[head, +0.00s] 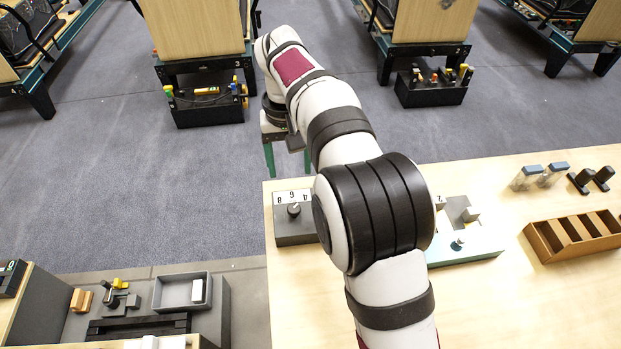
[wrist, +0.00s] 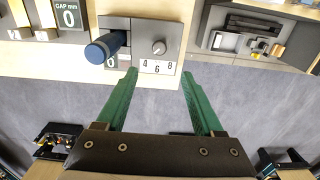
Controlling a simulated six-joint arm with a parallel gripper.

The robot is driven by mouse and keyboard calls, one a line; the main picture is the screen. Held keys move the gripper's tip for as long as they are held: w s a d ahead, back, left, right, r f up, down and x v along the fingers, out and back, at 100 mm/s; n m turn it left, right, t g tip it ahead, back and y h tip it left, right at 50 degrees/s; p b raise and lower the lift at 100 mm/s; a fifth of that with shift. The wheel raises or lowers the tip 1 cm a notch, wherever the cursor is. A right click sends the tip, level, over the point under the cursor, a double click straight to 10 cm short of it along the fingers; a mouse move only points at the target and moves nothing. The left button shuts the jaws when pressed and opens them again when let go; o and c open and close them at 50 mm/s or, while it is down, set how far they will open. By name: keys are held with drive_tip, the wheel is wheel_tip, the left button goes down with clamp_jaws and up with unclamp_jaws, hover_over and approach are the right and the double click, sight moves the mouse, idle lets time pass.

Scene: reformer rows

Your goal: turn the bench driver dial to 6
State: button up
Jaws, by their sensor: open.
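The bench driver is a dark grey box (head: 290,232) on the near bench, at its far left edge in the head view. Its small dial (wrist: 158,47) is a grey round knob beside a white scale (wrist: 157,67) reading 4, 6, 8. The dial also shows in the head view (head: 294,209), with the scale upside down. Which number it points at is too small to tell. My gripper (wrist: 159,74) is open and empty, its green fingers apart either side of the scale in the picture. In the head view my gripper (head: 289,170) hangs beyond the bench edge, apart from the dial.
A blue-ended handle (wrist: 108,46) sticks out left of the dial in the wrist view, by a 0 plate. In the head view, a pale green fixture (head: 480,246) and wooden tray (head: 575,236) lie to the right. My arm covers part of the bench.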

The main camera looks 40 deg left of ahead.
sight(294, 208)
wheel_tip(294, 208, down, 14)
drive_tip(key=shift+r, duration=0.2)
clamp_jaws()
